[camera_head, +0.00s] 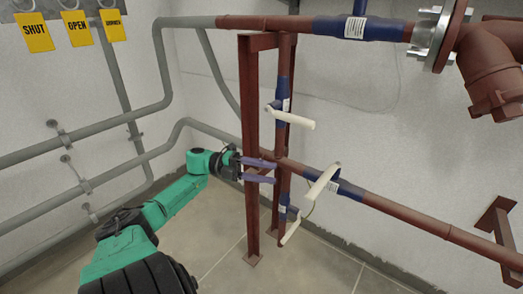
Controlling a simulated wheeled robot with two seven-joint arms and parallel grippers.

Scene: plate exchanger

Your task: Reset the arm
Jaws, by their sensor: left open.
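My left arm, green and black, comes in from the lower left in the head view. Its gripper (259,170) is open, with two purple-grey fingers one above the other. The fingers point right and lie at the red-brown vertical post (249,130); I cannot tell whether they touch it. No object shows clearly between the fingers. White valve handles show on the pipes: an upper one (291,117), a middle one (321,184) and a lower one (290,232). My right gripper is not in view.
Grey pipes (80,148) run along the left wall. Red-brown pipes (430,222) with blue sections cross to the right. A large flanged pipe (440,35) hangs at upper right. Yellow SHUT (34,33) and OPEN (77,28) tags hang at upper left. The tiled floor (215,235) looks clear.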

